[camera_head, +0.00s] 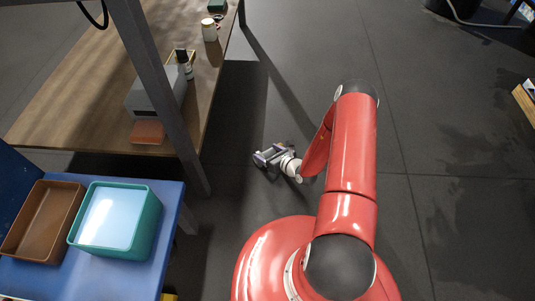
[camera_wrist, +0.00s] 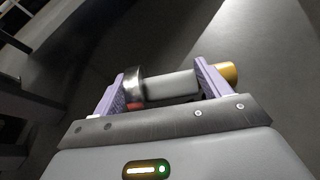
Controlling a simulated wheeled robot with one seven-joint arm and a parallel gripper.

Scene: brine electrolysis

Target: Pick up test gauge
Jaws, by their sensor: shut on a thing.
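My gripper (camera_head: 268,155) is out over the dark floor, to the right of the wooden table's leg in the head view. In the wrist view, my gripper (camera_wrist: 162,80) has its two lilac fingers closed on the test gauge (camera_wrist: 172,86). The gauge has a silver metal ring at the left, a pale grey cylindrical body between the fingers and a brass-coloured end at the right. A small red patch shows below the ring. The gauge lies crosswise between the fingers. In the head view it is too small to make out clearly.
A wooden table (camera_head: 92,92) with a grey metal post (camera_head: 160,85) stands at left. It bears a grey box (camera_head: 152,98), a bottle (camera_head: 184,62) and a white jar (camera_head: 209,30). A blue table (camera_head: 172,220) holds a brown tray (camera_head: 22,250) and teal bin (camera_head: 140,235).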

